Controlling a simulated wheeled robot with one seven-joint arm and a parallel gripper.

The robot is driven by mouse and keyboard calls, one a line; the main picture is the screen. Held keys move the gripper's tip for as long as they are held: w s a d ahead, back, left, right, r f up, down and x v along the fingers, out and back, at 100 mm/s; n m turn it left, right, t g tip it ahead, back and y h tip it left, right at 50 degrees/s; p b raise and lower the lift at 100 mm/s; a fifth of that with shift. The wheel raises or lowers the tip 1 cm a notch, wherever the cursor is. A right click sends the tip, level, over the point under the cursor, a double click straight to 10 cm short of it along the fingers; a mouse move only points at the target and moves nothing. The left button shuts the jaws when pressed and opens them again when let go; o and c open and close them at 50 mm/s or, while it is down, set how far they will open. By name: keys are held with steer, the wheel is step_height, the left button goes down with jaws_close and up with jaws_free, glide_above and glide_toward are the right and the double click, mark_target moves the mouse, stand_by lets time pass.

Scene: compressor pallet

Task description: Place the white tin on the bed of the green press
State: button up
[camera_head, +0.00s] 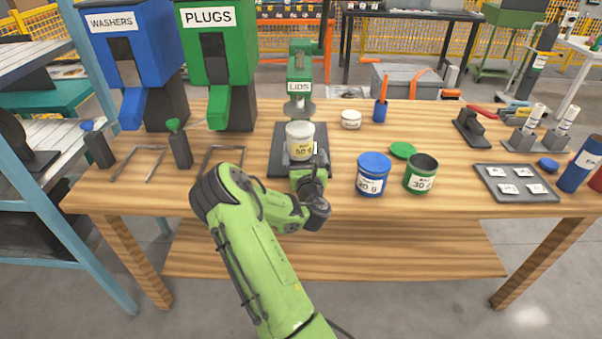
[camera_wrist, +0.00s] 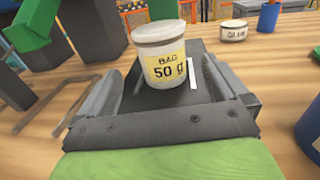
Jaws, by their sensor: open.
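The white tin (camera_head: 299,146), with a yellow label reading 50 g, stands upright on the dark bed (camera_head: 280,160) of the green press (camera_head: 299,72) marked LIDS. In the wrist view the tin (camera_wrist: 161,55) stands on the dark plate (camera_wrist: 165,99), ahead of my gripper's palm, with clear space to either finger. My gripper (camera_head: 307,160) is open at the front of the bed, low and close to the tin. My gripper hides part of the bed in the head view.
A blue tin (camera_head: 373,176) and a green tin (camera_head: 420,176) stand right of the bed. A small white tin (camera_head: 351,120) and a blue cup (camera_head: 380,112) are behind them. Blue (camera_head: 140,60) and green (camera_head: 214,70) dispensers stand at the left. Bare tabletop lies between the green tin and grey tray (camera_head: 515,197).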

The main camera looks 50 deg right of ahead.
steer(key=shift+r+m+h, duration=0.25)
steer(key=shift+m+h, duration=0.05)
steer(key=shift+m, duration=0.3)
steer(key=s+a+r+m+g+y, duration=0.2)
steer(key=s+a+r+m+y, duration=0.15)
steer(key=a+m, duration=0.55)
steer(key=s+a+r+m+g+y, duration=0.2)
steer(key=s+a+r+m+y, duration=0.15)
steer(key=a+m, duration=0.6)
steer(key=s+a+r+m+g+y, duration=0.2)
steer(key=s+a+r+m+y, duration=0.3)
steer(key=a, duration=0.8)
steer(key=s+a+f+m+g, duration=0.1)
steer(key=s+a+f+m, duration=0.1)
steer(key=s+a, duration=0.6)
steer(key=s, duration=0.2)
steer(key=shift+s+a+m+g+y, duration=0.25)
steer(key=shift+s+m+g+y, duration=0.05)
steer(key=shift+m+y, duration=0.1)
